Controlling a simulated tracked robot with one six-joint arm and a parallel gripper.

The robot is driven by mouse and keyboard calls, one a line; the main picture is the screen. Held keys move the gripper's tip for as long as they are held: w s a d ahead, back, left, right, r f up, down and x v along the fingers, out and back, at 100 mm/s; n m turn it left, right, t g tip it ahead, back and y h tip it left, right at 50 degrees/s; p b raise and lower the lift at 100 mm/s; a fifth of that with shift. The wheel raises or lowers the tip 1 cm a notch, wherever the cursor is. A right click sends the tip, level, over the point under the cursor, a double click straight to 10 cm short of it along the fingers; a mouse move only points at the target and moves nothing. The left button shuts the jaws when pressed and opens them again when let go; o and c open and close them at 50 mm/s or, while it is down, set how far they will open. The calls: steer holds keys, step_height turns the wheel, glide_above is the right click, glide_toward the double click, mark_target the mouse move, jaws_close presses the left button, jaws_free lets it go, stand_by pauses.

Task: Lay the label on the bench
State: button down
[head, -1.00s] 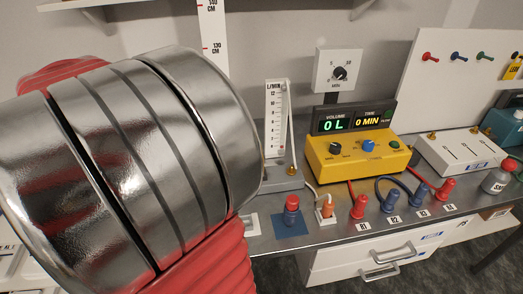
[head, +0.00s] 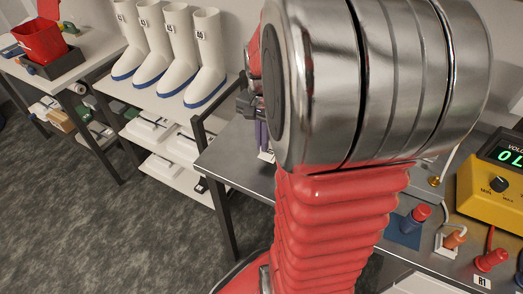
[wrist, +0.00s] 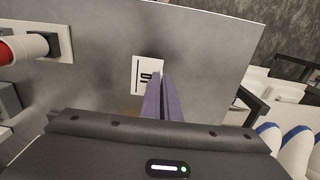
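The label (wrist: 144,70) is a small white card with dark marks, at the fingertips in the wrist view. It also shows as a pale patch below the fingers in the head view (head: 266,156). My gripper (wrist: 161,76) has two purple fingers close together, pointing down at the bench, with the label's right edge at their tips. It appears shut on that edge; the pinch itself is hard to see. Whether the label touches the bench (wrist: 90,85) I cannot tell. In the head view my arm hides much of the gripper (head: 261,137).
Grey bench top (head: 235,160) is clear around the label. White boots (head: 205,60) stand on a rack beyond the bench's left edge.

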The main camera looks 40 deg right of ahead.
steer(key=shift+f, duration=1.9)
steer(key=shift+f, duration=0.1)
steer(key=c, duration=2)
jaws_free()
step_height(320, 180, up, 12)
steer(key=shift+r, duration=0.15)
